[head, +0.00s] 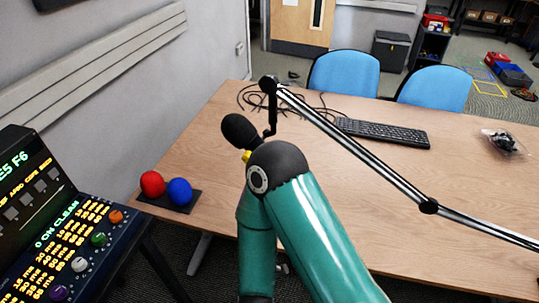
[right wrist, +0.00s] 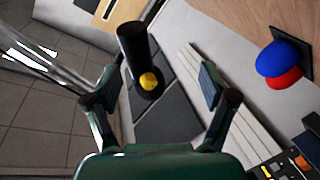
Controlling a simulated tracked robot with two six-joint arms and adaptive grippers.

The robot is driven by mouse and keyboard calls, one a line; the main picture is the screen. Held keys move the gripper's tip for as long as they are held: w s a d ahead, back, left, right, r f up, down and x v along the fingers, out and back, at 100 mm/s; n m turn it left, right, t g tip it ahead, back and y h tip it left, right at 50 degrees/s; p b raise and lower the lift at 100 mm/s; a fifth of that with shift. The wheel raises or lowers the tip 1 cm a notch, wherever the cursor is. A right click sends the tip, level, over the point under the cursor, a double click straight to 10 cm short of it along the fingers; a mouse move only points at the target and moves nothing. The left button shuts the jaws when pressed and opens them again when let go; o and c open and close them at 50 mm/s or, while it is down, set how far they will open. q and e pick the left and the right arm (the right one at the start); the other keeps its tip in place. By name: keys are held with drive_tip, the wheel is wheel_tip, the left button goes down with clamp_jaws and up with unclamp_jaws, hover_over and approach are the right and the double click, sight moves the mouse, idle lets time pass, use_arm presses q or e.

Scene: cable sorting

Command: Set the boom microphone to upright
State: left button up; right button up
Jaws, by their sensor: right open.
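The boom microphone's black head (head: 240,130) hangs at the left end of its silver boom arm (head: 350,145) in the head view. It leans, with a yellow part (head: 246,156) at its lower side, partly hidden by my teal arm. In the right wrist view the black microphone cylinder (right wrist: 134,50), with a yellow knob (right wrist: 149,82), shows between the fingers of my right gripper (right wrist: 160,84). The gripper is open, and neither finger is seen touching the microphone. My right gripper is hidden in the head view. My left gripper is not in view.
A black keyboard (head: 383,132) and loose cables lie on the wooden table (head: 470,205). Red (head: 152,183) and blue (head: 180,191) balls sit on a dark base at its left edge. A lit control panel (head: 75,245) stands at left. Blue chairs (head: 345,74) are behind.

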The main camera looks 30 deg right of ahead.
drive_tip(key=shift+n+t+h, duration=0.3)
drive_tip(key=shift+t+h, duration=0.1)
drive_tip(key=shift+h, duration=0.5)
drive_tip(key=r+x, duration=0.1)
drive_tip(key=x, duration=0.4)
drive_tip(key=r+x, duration=0.1)
drive_tip(key=x, duration=0.4)
drive_tip(key=r+x, duration=0.1)
drive_tip(key=x, duration=0.5)
drive_tip(key=shift+s+d+r, duration=0.15)
drive_tip(key=shift+d+r, duration=0.05)
drive_tip(key=shift+r, duration=0.2)
drive_tip(key=shift+w+d+f, duration=0.1)
drive_tip(key=shift+w+d, duration=0.1)
drive_tip(key=shift+w, duration=0.1)
clamp_jaws()
drive_tip(key=shift+d, duration=0.1)
drive_tip(key=shift+a, duration=0.2)
